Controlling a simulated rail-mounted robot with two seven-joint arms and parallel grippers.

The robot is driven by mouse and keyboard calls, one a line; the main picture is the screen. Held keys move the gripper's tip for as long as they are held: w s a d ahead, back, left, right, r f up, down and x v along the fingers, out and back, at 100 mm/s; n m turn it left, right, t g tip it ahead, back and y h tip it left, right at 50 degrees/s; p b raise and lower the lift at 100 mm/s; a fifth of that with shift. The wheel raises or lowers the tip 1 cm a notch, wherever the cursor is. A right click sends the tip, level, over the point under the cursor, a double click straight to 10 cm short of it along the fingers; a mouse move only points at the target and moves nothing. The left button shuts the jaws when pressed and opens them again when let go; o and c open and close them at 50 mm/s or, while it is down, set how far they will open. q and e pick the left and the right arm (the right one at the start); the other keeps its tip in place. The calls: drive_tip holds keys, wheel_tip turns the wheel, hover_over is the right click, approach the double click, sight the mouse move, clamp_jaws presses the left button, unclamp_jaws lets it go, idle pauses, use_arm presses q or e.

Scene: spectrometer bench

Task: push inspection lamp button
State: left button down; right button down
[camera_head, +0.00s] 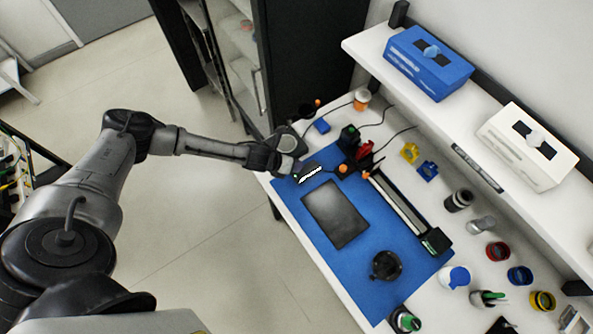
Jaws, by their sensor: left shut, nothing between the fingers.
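I cannot tell for certain which item is the inspection lamp button. A dark round-based device (287,141) stands just behind the gripper at the bench's left end, partly hidden by my wrist. My right gripper is not in view.
A dark flat plate (335,214) lies on the mat beside a long rail (398,205). A black round holder (386,265) stands farther right. Blue (429,64) and white (527,146) boxes sit on the shelf. Several jars and coloured rings line the bench's right side.

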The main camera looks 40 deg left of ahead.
use_arm(q)
drive_tip(key=shift+f, duration=0.1)
idle(0.5)
drive_tip(key=shift+f, duration=0.3)
drive_tip(key=shift+a, duration=0.1)
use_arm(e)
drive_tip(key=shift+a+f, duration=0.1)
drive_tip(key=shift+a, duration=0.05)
use_arm(q)
drive_tip(key=shift+s+f, duration=0.1)
